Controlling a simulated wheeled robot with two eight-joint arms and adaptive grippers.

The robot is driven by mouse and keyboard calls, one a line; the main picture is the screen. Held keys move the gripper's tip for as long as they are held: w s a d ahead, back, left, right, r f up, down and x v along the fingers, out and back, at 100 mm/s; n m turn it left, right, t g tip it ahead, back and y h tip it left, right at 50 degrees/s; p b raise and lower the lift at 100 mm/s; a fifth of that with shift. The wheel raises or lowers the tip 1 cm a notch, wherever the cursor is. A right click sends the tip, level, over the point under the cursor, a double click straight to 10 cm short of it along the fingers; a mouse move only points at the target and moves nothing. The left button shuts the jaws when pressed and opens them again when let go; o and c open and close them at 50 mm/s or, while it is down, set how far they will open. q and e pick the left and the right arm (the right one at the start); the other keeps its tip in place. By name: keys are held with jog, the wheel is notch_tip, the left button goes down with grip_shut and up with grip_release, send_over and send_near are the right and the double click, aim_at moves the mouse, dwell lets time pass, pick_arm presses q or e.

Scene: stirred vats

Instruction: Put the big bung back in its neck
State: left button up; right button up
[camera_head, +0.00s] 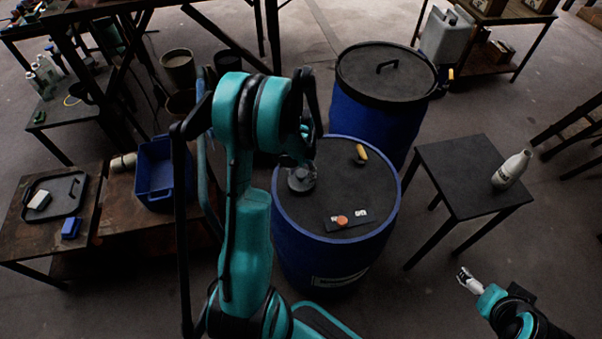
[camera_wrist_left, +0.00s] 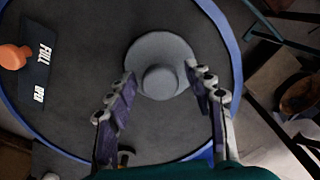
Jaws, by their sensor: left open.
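The big grey bung (camera_head: 301,181) is a round disc with a raised knob. It is at the left side of the dark top of the near blue drum (camera_head: 335,255). In the left wrist view the bung (camera_wrist_left: 160,52) lies just beyond and between the fingertips. My left gripper (camera_head: 297,158) is open above it, one finger to each side; it also shows in the left wrist view (camera_wrist_left: 160,82). I cannot tell whether the bung sits in a neck or rests on the top. My right gripper (camera_head: 467,280) is low at the right, away from the drum; its jaw state is unclear.
The drum top carries a labelled plate with an orange knob (camera_head: 342,220) and a yellow-handled item (camera_head: 361,153). A second lidded drum (camera_head: 385,75) stands behind. A small table (camera_head: 455,165) with a white bottle (camera_head: 511,170) is at right. A blue crate (camera_head: 154,175) is at left.

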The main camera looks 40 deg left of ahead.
aim_at(301, 173)
pick_arm(q)
jog(key=shift+r+p, duration=0.4)
jog(key=shift+p, duration=0.05)
notch_tip(301, 173, up, 12)
jog(key=p, duration=0.3)
jog(key=s+d+r+t, duration=0.3)
jog(key=s+d+r, duration=0.2)
jog(key=d, duration=0.5)
jog(key=s+d+r+m+t, duration=0.1)
jog(key=s+d+r+t, duration=0.3)
jog(key=d+r, duration=0.3)
jog(key=s+d, duration=0.1)
jog(key=d, duration=0.3)
jog(key=shift+s, duration=0.3)
notch_tip(301, 173, down, 8)
jog(key=b, duration=0.7)
jog(key=shift+r, duration=0.25)
